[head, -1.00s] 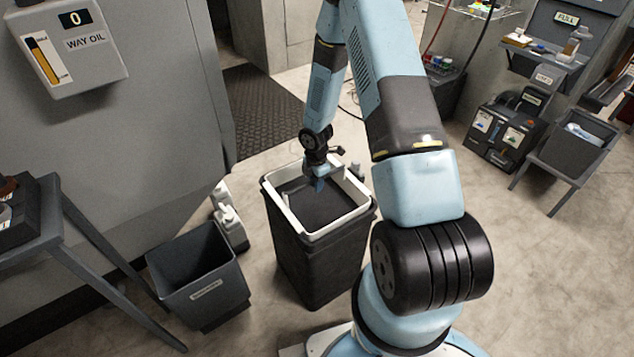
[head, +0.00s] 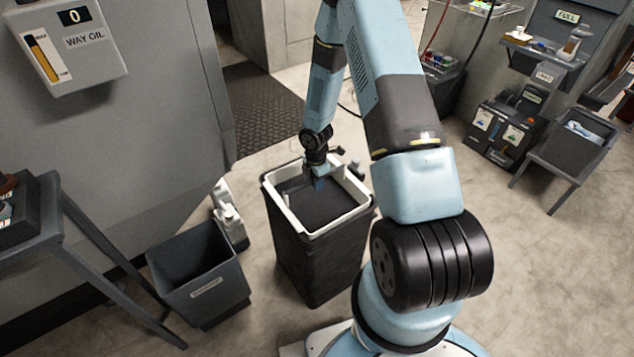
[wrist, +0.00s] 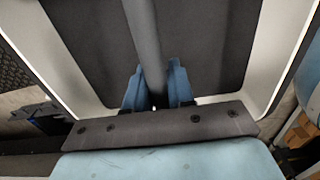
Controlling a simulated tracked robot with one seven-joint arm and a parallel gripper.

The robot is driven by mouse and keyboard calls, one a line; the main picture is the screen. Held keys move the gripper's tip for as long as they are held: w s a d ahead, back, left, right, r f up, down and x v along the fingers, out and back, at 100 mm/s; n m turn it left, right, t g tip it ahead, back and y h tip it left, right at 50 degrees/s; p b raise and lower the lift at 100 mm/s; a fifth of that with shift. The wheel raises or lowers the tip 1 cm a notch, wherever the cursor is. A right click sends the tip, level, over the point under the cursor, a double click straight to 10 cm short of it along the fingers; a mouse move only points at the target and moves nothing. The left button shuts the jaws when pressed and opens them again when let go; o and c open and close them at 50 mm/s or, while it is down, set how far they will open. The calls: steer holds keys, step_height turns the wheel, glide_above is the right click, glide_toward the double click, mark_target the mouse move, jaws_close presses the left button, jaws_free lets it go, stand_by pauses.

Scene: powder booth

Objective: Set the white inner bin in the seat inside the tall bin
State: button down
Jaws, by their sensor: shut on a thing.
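The tall dark bin (head: 318,262) stands on the floor in the middle of the head view. The white inner bin (head: 352,182) shows as a white rim inside the tall bin's mouth, close to level with its top edge. Its inside looks dark. My gripper (head: 318,184) is down within the rim, shut on a dark bar across the inner bin. In the wrist view the blue fingertips (wrist: 156,85) close on both sides of this bar, and the white walls (wrist: 45,55) lie left and right. Whether the inner bin rests on its seat is hidden.
An open grey bin (head: 200,280) and white bottles (head: 229,222) stand left of the tall bin. A grey table (head: 40,215) is at the far left. A grey container (head: 575,150) on a stand is at right. Floor between is clear.

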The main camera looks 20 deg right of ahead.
steer(key=c, duration=0.9)
jaws_free()
steer(key=s+d+r+m+t+h, duration=0.1)
steer(key=s+r+m, duration=0.25)
steer(key=r, duration=1.05)
steer(key=s+d+r+m+t, duration=0.15)
steer(key=r+m, duration=0.25)
steer(key=r, duration=0.9)
steer(key=s+r+m+h, duration=0.1)
steer(key=s+r+m, duration=0.25)
steer(key=r, duration=1.05)
steer(key=s+r+m+t, duration=0.1)
steer(key=s+r+m, duration=0.2)
steer(key=s, duration=0.3)
steer(key=s+a+r+m+t+y, duration=0.1)
steer(key=s+r+m, duration=0.2)
steer(key=s+r, duration=0.2)
steer(key=s+a+r+m+t+y, duration=0.1)
steer(key=s+r+m, duration=0.3)
steer(key=s, duration=0.5)
steer(key=shift+a+r, duration=0.15)
steer(key=shift+r, duration=0.35)
